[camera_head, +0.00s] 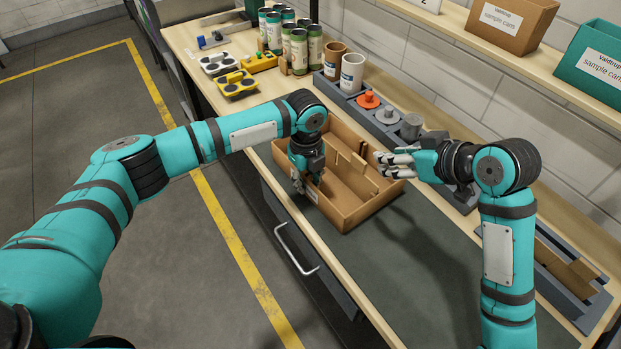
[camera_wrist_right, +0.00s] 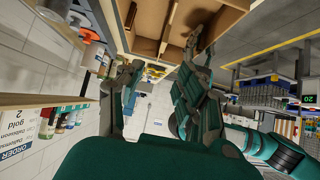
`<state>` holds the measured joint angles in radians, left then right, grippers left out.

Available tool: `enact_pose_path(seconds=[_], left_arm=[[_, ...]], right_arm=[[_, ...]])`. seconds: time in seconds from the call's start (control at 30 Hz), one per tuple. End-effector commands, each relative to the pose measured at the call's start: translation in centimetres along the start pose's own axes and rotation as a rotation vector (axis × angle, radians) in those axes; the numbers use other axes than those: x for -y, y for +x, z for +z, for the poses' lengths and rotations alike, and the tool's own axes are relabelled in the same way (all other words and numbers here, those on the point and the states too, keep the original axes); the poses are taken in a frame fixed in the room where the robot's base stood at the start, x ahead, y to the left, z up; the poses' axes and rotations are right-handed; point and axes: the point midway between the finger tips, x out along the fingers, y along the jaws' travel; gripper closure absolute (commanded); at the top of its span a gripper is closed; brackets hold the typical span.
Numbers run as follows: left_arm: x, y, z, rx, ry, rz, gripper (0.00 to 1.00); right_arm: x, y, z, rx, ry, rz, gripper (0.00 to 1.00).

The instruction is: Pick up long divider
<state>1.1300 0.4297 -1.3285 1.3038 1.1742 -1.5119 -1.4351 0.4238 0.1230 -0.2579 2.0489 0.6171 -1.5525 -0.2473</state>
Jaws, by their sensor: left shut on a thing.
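An open brown cardboard box (camera_head: 345,215) stands on the workbench, with thin cardboard dividers (camera_head: 352,158) fitted inside its far part. More brown divider pieces (camera_head: 575,272) sit in a grey holder at the right; I cannot tell which piece is the long divider. My left gripper (camera_head: 304,184) is at the box's left wall and shut on it, its tips partly hidden. My right gripper (camera_head: 384,164) is beside the box's right end, its fingers apart and empty. In the right wrist view the fingers (camera_wrist_right: 158,95) are spread, with the box (camera_wrist_right: 145,45) beyond them.
A grey rack (camera_head: 385,125) with cups, an orange part and grey parts runs behind the box. Several green cans (camera_head: 298,50) and yellow and white trays (camera_head: 236,84) stand at the far left. The dark mat (camera_head: 425,255) in front of my right gripper is clear.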

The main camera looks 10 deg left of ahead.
Motion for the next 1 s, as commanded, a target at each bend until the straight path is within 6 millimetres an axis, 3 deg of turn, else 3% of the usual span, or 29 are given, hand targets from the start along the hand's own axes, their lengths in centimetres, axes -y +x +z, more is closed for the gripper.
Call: enact_pose_path(seconds=[0.3, 0.57, 0.73, 1.0], left_arm=[[0.0, 0.0, 0.0, 0.000, 0.000, -0.001, 1.00], [0.0, 0.0, 0.0, 0.000, -0.001, 0.000, 1.00], [0.0, 0.0, 0.0, 0.000, 0.000, 0.000, 1.00], [0.0, 0.0, 0.0, 0.000, 0.000, 0.000, 1.00]], right_arm=[[0.3, 3.0, -3.9, 0.237, -0.022, -0.076, 0.63], [-0.2, 3.2, -6.2, 0.461, -0.030, -0.065, 0.63], [-0.3, 4.1, -5.8, 0.508, -0.026, -0.059, 0.63], [-0.1, 8.0, -3.6, 0.505, -0.027, -0.059, 0.63]])
